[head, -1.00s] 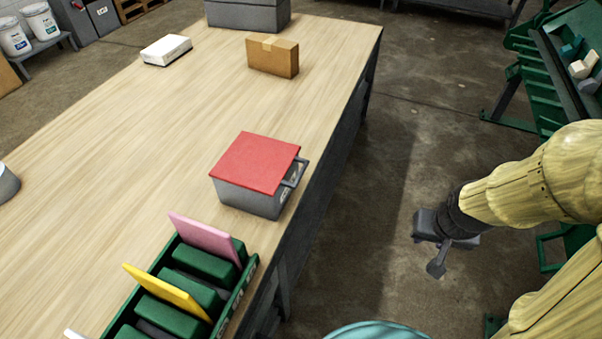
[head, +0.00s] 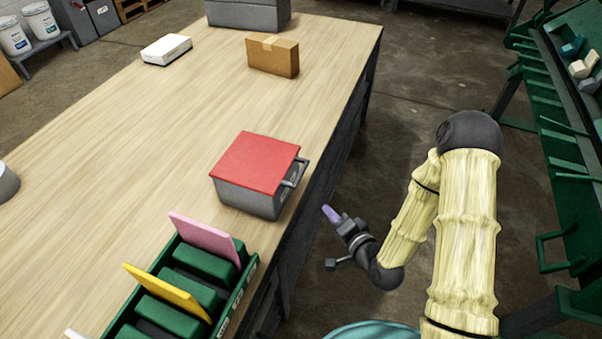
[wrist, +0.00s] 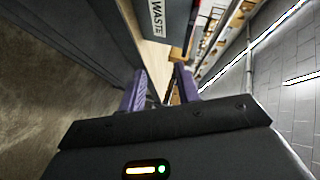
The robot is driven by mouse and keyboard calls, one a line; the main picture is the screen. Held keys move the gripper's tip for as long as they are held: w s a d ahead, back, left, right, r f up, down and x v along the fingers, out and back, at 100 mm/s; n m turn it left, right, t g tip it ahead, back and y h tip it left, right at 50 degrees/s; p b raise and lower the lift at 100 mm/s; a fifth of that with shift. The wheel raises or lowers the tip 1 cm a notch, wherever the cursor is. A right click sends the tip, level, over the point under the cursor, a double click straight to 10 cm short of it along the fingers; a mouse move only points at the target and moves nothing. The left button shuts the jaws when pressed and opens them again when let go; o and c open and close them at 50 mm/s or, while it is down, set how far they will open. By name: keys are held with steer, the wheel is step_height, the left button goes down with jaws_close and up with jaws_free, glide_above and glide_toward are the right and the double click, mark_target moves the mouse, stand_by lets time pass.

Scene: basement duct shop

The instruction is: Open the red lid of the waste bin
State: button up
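The waste bin (head: 245,199) is a grey box at the right edge of the wooden table. Its red lid (head: 255,162) lies flat and closed on top. A grey bar handle (head: 296,173) sticks out on its right side. My gripper (head: 331,214) is beside the table edge, right of and below the bin, apart from it. In the wrist view my gripper's two purple fingers (wrist: 162,88) are spread with nothing between them. The bin's face with its WASTE label (wrist: 157,17) shows at the top there; the lid is hard to make out.
The wooden table (head: 130,125) carries a green rack (head: 247,275) with pink and yellow plates near the bin. A cardboard box (head: 272,57) and a white box (head: 167,49) stand farther back. A green shelf frame (head: 560,150) stands at the right.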

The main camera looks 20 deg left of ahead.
steer(key=m+t, duration=0.1)
steer(key=s+m+t, duration=0.1)
steer(key=m, duration=0.1)
steer(key=s+a+r+m+t+y, duration=0.1)
steer(key=m, duration=0.1)
steer(key=b, duration=1)
glide_toward(301, 172)
steer(key=x, duration=0.3)
steer(key=p+x, duration=0.1)
steer(key=x, duration=0.2)
steer(key=p+x, duration=0.1)
steer(key=x, duration=0.3)
steer(key=shift+f, duration=0.35)
steer(key=shift+s, duration=0.1)
steer(key=shift+c, duration=0.6)
jaws_close()
